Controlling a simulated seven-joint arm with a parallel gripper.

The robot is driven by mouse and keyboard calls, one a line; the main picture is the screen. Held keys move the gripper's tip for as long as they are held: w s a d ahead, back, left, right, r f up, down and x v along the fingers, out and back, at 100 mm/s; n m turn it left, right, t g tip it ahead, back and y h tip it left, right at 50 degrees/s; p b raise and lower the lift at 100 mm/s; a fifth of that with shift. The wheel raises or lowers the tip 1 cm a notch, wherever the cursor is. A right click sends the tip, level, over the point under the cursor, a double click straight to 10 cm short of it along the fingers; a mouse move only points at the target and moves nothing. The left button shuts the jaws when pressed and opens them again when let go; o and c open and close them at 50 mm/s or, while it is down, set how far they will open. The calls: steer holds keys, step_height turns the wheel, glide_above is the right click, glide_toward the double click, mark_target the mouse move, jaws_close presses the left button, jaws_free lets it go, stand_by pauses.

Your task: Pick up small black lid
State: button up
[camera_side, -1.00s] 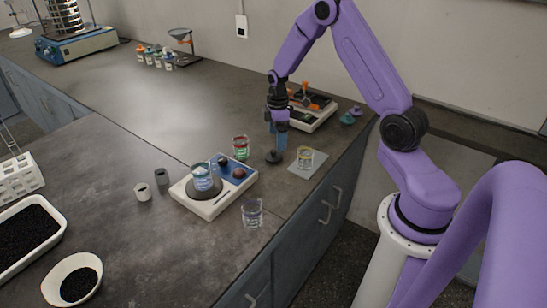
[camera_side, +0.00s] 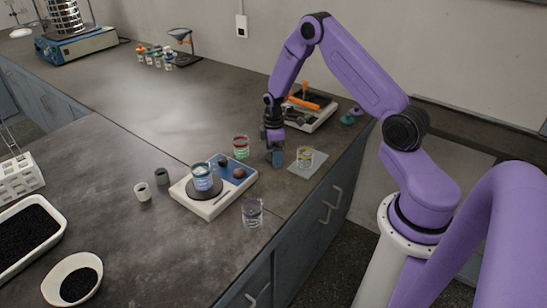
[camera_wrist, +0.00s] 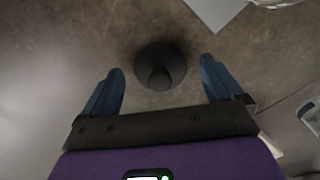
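The small black lid (camera_wrist: 160,64) lies flat on the dark bench in the wrist view, round with a knob at its centre. My gripper (camera_wrist: 162,88) is open, with its two blue fingers on either side of the lid's near edge and nothing between them but the lid's knob side. In the side view my gripper (camera_side: 275,160) points down close to the bench, between the red-marked beaker and the grey mat. The lid is mostly hidden behind the fingers there. I cannot tell how far the fingertips are above the bench.
A beaker with yellow markings (camera_side: 305,155) stands on a grey mat (camera_side: 308,169) just right of my gripper. A red-marked beaker (camera_side: 240,146) is close on the left. A hotplate stirrer (camera_side: 214,207) with a blue-filled beaker and an empty glass (camera_side: 252,212) stand nearer the front.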

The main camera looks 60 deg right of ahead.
steer(key=c, duration=1)
